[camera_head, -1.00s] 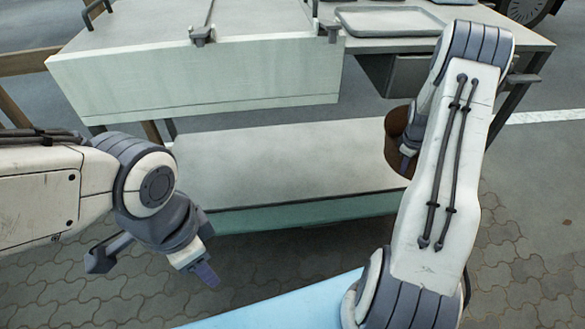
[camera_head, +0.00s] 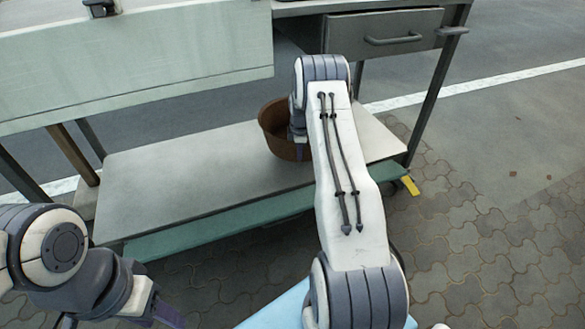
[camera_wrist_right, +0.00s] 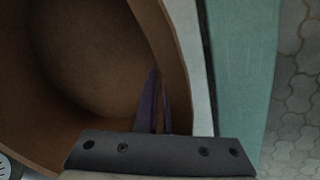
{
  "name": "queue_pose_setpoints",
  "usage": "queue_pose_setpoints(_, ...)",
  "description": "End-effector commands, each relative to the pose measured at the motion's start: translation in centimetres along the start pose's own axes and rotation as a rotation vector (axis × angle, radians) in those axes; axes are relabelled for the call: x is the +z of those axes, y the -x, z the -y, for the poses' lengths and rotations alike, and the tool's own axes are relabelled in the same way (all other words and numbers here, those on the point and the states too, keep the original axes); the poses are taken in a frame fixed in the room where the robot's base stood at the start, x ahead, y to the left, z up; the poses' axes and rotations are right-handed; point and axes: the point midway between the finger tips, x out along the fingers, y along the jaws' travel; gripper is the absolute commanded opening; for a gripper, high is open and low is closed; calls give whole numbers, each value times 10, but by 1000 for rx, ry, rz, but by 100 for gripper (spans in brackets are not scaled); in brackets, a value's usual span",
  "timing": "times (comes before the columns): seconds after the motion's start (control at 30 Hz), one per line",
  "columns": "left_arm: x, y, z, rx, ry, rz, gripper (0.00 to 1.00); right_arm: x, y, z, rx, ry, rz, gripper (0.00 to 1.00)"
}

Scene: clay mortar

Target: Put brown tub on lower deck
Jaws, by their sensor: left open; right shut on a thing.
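The brown tub (camera_head: 275,119) is upright at the lower deck (camera_head: 170,185), toward its right part. I cannot tell whether its base touches the deck. My right gripper (camera_head: 298,138) is at the tub's right side, partly hidden by my arm. In the right wrist view, its purple fingers (camera_wrist_right: 155,102) are shut on the wall of the tub (camera_wrist_right: 95,50), with one finger inside. The tub looks empty there. My left gripper (camera_head: 115,316) is open and empty at the lower left, away from the deck and partly cut off.
The upper table has a pale front panel (camera_head: 130,75) and a grey drawer (camera_head: 385,38) above the deck. A table leg (camera_head: 440,85) stands at the right. The deck's left part is clear.

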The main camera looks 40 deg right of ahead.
Motion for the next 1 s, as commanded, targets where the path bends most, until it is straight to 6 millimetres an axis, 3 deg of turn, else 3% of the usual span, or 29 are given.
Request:
queue_pose_setpoints(0.17,0,-10,1,0,-1,0,50,-16,-10,-5,4,-1,-1,0)
queue_pose_setpoints(0.5,2,-40,3,0,-1,0,50,-16,-50,2,4,-1,0,0)
queue_pose_setpoints(0.87,2,-38,3,0,-1,0,50,-16,-51,2,3,-1,0,0)
queue_pose_setpoints(0.97,2,-38,3,0,-1,0,50,-16,-52,4,0,-1,0,33)
queue_pose_setpoints(1.0,2,-38,3,0,-1,0,50,-16,-52,4,0,-1,0,36)
